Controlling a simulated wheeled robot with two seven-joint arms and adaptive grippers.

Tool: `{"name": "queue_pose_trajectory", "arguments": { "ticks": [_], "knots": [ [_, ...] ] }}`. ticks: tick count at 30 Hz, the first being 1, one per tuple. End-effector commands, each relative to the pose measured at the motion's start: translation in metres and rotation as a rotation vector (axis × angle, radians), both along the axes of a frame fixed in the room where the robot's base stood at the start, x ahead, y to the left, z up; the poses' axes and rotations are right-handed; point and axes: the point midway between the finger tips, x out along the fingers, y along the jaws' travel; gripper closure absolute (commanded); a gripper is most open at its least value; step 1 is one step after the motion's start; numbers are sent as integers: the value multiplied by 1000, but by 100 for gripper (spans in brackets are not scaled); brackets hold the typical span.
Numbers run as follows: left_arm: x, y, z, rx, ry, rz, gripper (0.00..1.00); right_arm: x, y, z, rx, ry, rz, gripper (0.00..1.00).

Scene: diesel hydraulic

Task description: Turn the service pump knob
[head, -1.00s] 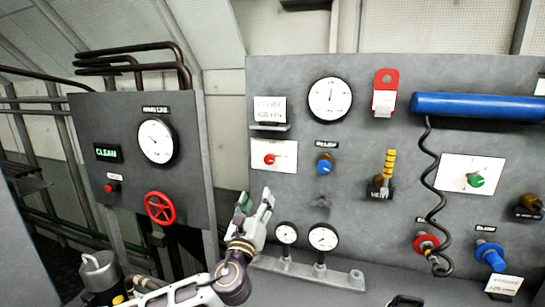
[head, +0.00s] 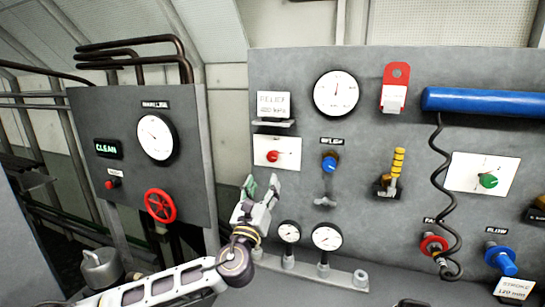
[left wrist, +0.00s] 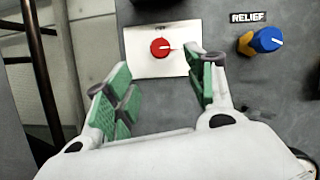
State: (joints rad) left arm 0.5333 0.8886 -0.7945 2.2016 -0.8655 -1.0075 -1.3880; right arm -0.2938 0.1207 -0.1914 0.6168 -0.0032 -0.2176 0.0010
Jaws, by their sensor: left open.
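A red knob (head: 273,156) with a pale pointer line sits on a white plate (head: 291,145) on the grey panel. It also shows in the left wrist view (left wrist: 160,48), beyond the fingers; the small label above it is not clearly legible. My left gripper (head: 262,184) is open and empty, below and slightly left of the red knob, apart from it. In the left wrist view its green-padded fingers are spread, with the right fingertip overlapping the plate's lower right edge. My right gripper is not visible.
A blue knob (head: 329,163) marked RELIEF is just right of the plate. Two small gauges (head: 327,237) on a rail stand below. A yellow-handled lever (head: 397,164) and a green knob (head: 488,180) are further right. A red handwheel (head: 160,206) is on the left panel.

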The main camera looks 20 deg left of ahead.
Motion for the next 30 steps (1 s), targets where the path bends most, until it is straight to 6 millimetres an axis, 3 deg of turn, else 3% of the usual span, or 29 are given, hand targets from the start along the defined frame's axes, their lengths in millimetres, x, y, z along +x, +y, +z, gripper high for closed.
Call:
{"name": "queue_pose_trajectory", "arguments": {
  "ticks": [6, 11, 24, 30],
  "knots": [
    [17, 0, 9, -1, -2, -1, 45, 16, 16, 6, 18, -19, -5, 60],
    [34, 2, 16, 0, -3, 1, 45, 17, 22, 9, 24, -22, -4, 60],
    [78, 4, 34, -1, -2, 0, 45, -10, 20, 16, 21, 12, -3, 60],
    [97, 5, 42, -1, -2, 1, 45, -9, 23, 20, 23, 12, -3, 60]
  ]
}}
